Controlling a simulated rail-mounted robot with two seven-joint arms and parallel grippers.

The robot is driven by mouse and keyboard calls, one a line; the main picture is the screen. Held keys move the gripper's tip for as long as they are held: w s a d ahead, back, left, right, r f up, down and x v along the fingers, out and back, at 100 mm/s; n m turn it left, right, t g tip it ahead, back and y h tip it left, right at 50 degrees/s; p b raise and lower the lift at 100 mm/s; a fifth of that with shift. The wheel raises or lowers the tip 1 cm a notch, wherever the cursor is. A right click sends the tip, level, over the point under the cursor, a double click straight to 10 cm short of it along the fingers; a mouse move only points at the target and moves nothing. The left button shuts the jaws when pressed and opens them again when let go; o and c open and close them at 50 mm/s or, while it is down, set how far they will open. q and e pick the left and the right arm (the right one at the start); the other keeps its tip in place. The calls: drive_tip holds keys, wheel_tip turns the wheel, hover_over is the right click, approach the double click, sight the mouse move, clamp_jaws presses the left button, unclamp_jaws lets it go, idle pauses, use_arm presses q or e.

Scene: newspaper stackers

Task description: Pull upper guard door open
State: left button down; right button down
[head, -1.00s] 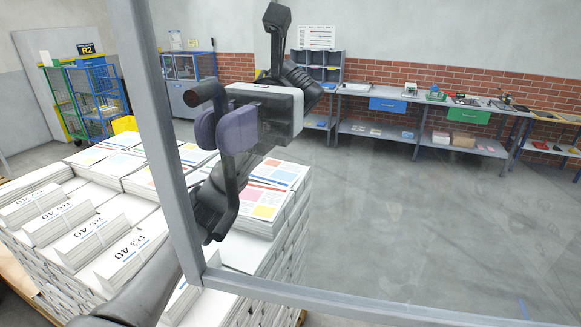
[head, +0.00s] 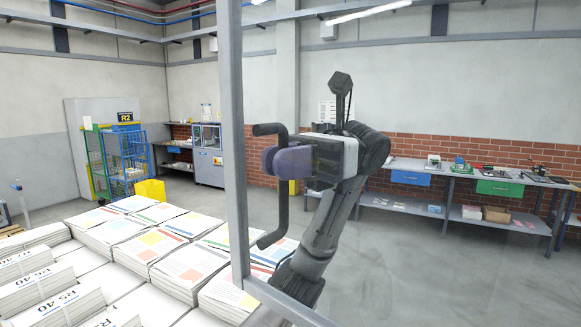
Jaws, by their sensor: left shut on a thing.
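The upper guard door is a clear panel in a grey metal frame, with its upright post (head: 233,120) left of centre and its lower rail (head: 275,300) at the bottom. A dark bar handle (head: 282,212) bent at both ends stands beside the post. My left gripper (head: 284,161) is shut on the handle's upright part, its purplish fingers around the bar. The fingers hide the middle of the handle. My left arm rises behind it from the bottom of the picture. My right gripper is not in view.
Stacks of printed newspapers (head: 150,242) fill the lower left, near the door post. Behind are a blue and green cage trolley (head: 120,160), a yellow bin (head: 150,190) and a wall bench (head: 455,180). The floor (head: 430,255) at the right is clear.

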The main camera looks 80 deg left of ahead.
use_arm(q)
drive_tip(key=shift+r, duration=0.15)
drive_tip(key=c, duration=1.1)
unclamp_jaws()
drive_tip(key=shift+c, duration=0.2)
drive_tip(key=shift+w, duration=0.1)
drive_tip(key=v, duration=1.3)
drive_tip(key=shift+w+a, duration=0.25)
drive_tip(key=shift+w, duration=0.05)
